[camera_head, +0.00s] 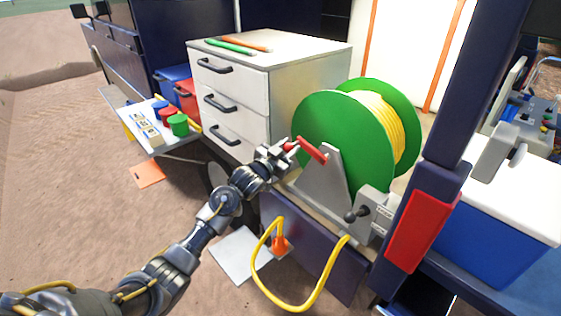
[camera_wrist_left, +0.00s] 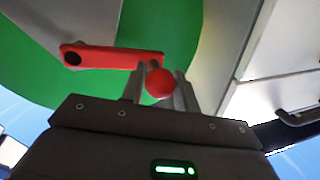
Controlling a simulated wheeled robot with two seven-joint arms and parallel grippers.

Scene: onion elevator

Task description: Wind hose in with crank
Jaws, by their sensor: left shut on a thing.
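A green hose reel (camera_head: 330,127) with yellow hose (camera_head: 383,122) wound on it stands on a grey bracket (camera_head: 327,180). A red crank (camera_head: 312,150) is on the reel's near side. My left gripper (camera_head: 287,149) is shut on the crank's handle at its left end. In the left wrist view the round red knob (camera_wrist_left: 159,83) sits between the gripper fingers (camera_wrist_left: 160,88), and the red crank arm (camera_wrist_left: 110,57) extends to the left against the green disc (camera_wrist_left: 180,40). A loose length of yellow hose (camera_head: 314,299) hangs in a loop below the reel. My right gripper is not in view.
A white drawer cabinet (camera_head: 300,60) stands just behind and left of the reel. A grey box with a black-knobbed lever (camera_head: 374,211) is at the reel's lower right. A dark post with a red panel (camera_head: 417,225) and a blue cooler (camera_head: 492,240) stand to the right.

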